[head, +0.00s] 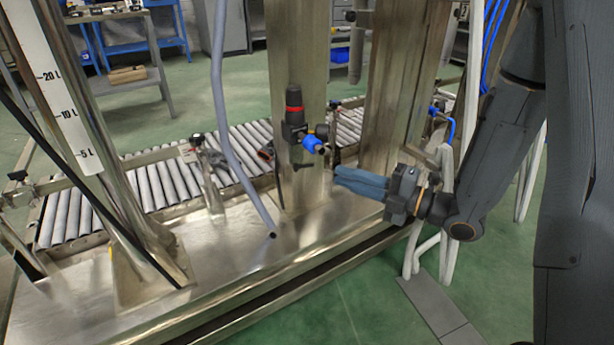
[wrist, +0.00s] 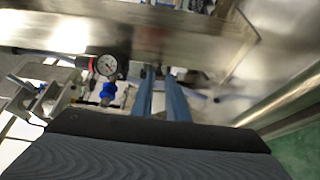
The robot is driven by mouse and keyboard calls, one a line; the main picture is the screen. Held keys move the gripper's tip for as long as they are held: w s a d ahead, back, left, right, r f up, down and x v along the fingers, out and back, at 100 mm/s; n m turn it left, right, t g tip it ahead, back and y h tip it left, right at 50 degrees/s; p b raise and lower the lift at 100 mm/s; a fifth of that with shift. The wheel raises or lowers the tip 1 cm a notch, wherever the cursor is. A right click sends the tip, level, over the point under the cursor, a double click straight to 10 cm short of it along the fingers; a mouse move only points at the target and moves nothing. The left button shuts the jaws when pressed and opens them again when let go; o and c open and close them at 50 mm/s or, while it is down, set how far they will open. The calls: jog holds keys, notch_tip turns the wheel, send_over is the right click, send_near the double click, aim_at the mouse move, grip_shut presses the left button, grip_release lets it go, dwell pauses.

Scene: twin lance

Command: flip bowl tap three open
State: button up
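My gripper (head: 345,178) is in the middle right of the head view, its two blue fingers pointing left towards the steel column. In the wrist view the fingers (wrist: 158,75) run nearly parallel with a narrow gap and nothing visible between them. A black regulator with a red ring (head: 294,110) and a blue fitting (head: 312,144) sits on the column, left of and above the fingertips. A small dark lever (head: 303,166) shows below it. In the wrist view a pressure gauge (wrist: 106,65) and blue fitting (wrist: 108,91) are left of the fingers. I cannot tell which part is bowl tap three.
A roller conveyor (head: 165,184) runs behind the steel columns. A grey hose (head: 232,150) hangs left of the regulator. The bare steel base (head: 225,262) lies below. White pipes (head: 430,245) stand below and right of my gripper. Green floor is open in front.

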aim_at(312, 166)
jog(key=b+x, duration=0.2)
jog(key=x, duration=0.5)
jog(key=shift+w+a, duration=0.1)
jog(key=shift+a, duration=0.25)
jog(key=shift+c, duration=0.3)
grip_shut()
jog(key=shift+w+a+n+g+y+p, duration=0.15)
jog(key=shift+w+n+g+y, duration=0.35)
jog(key=shift+n+g, duration=0.7)
jog(key=shift+w+d+n+g+y+p, duration=0.1)
jog(key=shift+w+n+g+y+p, duration=0.35)
jog(key=shift+g, duration=1.15)
jog(key=shift+n, duration=0.25)
jog(key=shift+o, duration=0.3)
grip_release()
